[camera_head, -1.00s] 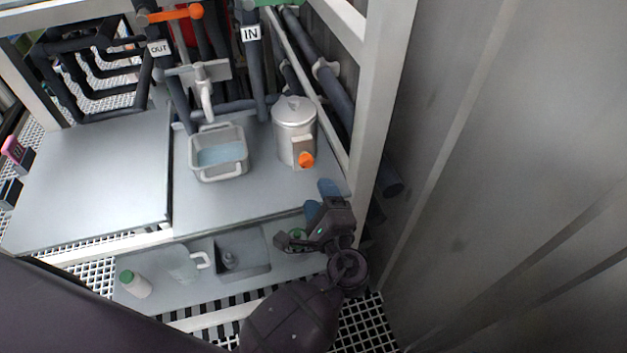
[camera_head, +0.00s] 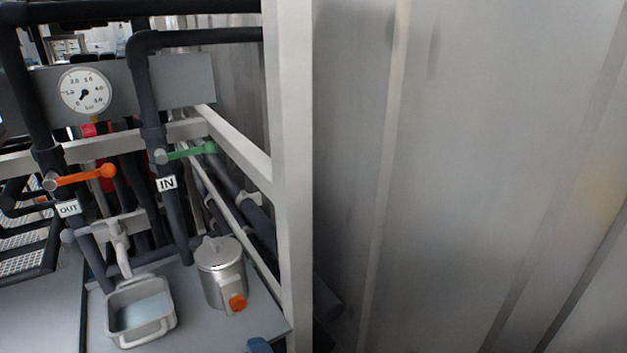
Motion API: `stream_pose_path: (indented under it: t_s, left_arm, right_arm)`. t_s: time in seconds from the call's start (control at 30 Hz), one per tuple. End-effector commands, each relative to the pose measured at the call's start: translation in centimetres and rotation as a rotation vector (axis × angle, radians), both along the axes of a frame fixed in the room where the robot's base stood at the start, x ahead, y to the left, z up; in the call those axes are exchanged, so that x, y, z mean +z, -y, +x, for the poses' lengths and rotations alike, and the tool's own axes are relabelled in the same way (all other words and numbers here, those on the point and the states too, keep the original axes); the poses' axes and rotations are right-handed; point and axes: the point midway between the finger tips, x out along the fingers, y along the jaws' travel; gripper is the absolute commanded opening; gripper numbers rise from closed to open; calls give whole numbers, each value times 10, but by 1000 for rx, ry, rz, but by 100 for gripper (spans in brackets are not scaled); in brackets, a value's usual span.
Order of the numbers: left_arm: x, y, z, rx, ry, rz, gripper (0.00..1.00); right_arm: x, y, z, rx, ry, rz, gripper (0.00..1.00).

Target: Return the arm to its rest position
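Only a blue tip (camera_head: 259,345), apparently the end of my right gripper, shows at the bottom edge of the head view. It is just in front of the steel pot (camera_head: 219,268), at the right end of the grey worktop. The rest of that gripper and its arm are below the frame, so its opening is hidden. My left gripper is out of view.
A metal basin (camera_head: 140,312) with bluish liquid sits under a tap (camera_head: 120,248). Pipes carry an orange OUT handle (camera_head: 82,179) and a green IN handle (camera_head: 190,152). A gauge (camera_head: 85,91) hangs above. A pale post (camera_head: 291,180) and metal wall (camera_head: 460,180) bound the right.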

Motion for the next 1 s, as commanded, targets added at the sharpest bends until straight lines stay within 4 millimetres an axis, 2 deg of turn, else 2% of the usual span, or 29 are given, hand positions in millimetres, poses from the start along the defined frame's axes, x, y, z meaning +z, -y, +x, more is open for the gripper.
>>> stream_pose_path:
  t_s: [0.03, 0.2, 0.4, 0.5, 0.7, 0.9, 1.0]
  left_arm:
    - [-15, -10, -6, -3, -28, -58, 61]
    - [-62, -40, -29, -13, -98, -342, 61]
    - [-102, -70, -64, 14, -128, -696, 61]
    - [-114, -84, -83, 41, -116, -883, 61]
    - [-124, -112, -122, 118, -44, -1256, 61]
    - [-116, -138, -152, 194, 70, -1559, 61]
    - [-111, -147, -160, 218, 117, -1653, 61]
  right_arm:
    - [0, 1, 0, 2, -1, -3, 43]
    - [0, 2, -1, 6, -2, -7, 43]
    - [0, 3, -1, 7, -2, -9, 43]
    - [0, 3, -1, 7, -2, -9, 43]
    - [0, 2, -1, 4, -2, -6, 43]
    - [0, -1, -1, -3, -1, 2, 43]
    - [0, -1, -1, -4, 0, 4, 43]
